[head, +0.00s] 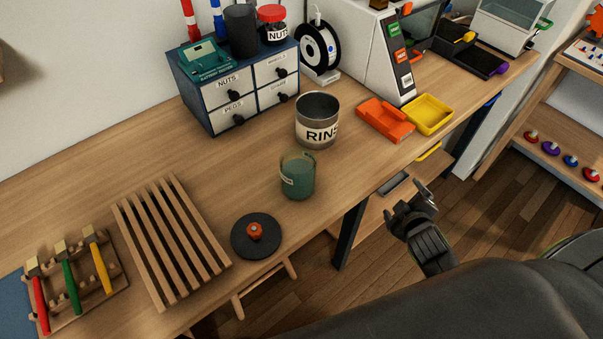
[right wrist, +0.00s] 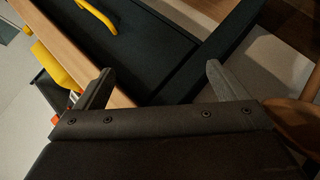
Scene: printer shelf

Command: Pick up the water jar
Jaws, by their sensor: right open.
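A green jar-like vessel with a small pale label (head: 298,178) stands upright on the wooden table near its front edge. Behind it stands a grey metal can marked "RINS" (head: 317,121); the rest of the word is out of sight around its side. I cannot tell from the labels which one is the water jar. My right gripper (head: 412,203) is open and empty, off the table's front edge, to the right of both vessels and apart from them. Its two spread fingers also show in the right wrist view (right wrist: 160,78), with neither vessel there. My left gripper is not in view.
A black disc with an orange knob (head: 255,234) and a slatted wooden rack (head: 170,240) lie left of the green vessel. Orange (head: 385,120) and yellow (head: 428,114) trays lie right of the can. A drawer cabinet (head: 240,90) stands behind. Bare tabletop lies left of the vessels.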

